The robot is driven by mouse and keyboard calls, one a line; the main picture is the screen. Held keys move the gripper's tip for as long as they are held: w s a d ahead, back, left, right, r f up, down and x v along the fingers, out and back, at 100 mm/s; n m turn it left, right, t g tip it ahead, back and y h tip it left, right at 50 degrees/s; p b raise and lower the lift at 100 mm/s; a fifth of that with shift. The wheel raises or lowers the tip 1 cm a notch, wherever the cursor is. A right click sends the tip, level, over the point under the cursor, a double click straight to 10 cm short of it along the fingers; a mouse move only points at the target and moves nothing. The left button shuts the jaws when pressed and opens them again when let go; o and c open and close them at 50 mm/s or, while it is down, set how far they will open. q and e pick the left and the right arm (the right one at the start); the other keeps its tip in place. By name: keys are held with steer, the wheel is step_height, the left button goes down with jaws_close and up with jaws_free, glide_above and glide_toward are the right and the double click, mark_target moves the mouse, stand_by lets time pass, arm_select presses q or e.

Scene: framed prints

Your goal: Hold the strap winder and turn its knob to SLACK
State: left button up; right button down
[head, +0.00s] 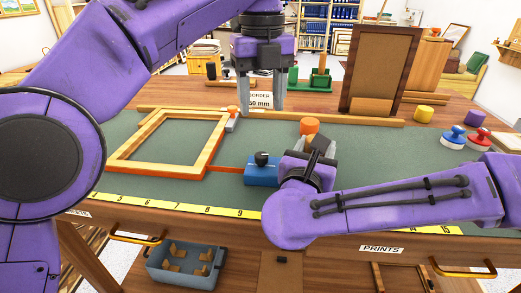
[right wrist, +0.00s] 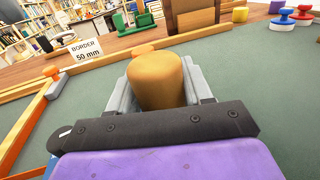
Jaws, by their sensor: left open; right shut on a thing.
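The strap winder (head: 260,178) is a blue block on the green mat, with a black knob (head: 262,158) on top. Its right end is hidden by my right gripper, and the knob's setting is too small to read. An orange strap (head: 228,169) runs from it to the wooden frame (head: 205,153). My right gripper (head: 313,146) is shut on a tan-orange cylinder (right wrist: 158,82), whose orange top shows in the head view (head: 309,125); I cannot tell if it belongs to the winder. My left gripper (head: 261,108) is open, empty, pointing down behind the winder, apart from the knob.
A "BORDER 50 mm" sign (right wrist: 88,50) stands behind the mat. A brown backed frame (head: 380,70) stands at the back. Blue (head: 453,137) and red (head: 477,138) knobbed pieces are at right. A yellow ruler (head: 180,206) lines the front edge.

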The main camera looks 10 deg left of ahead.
mark_target(261, 153)
arm_select(q)
step_height(261, 153, down, 12)
steer(key=shift+w+a+r, duration=0.1)
steer(key=shift+r, duration=0.05)
jaws_close()
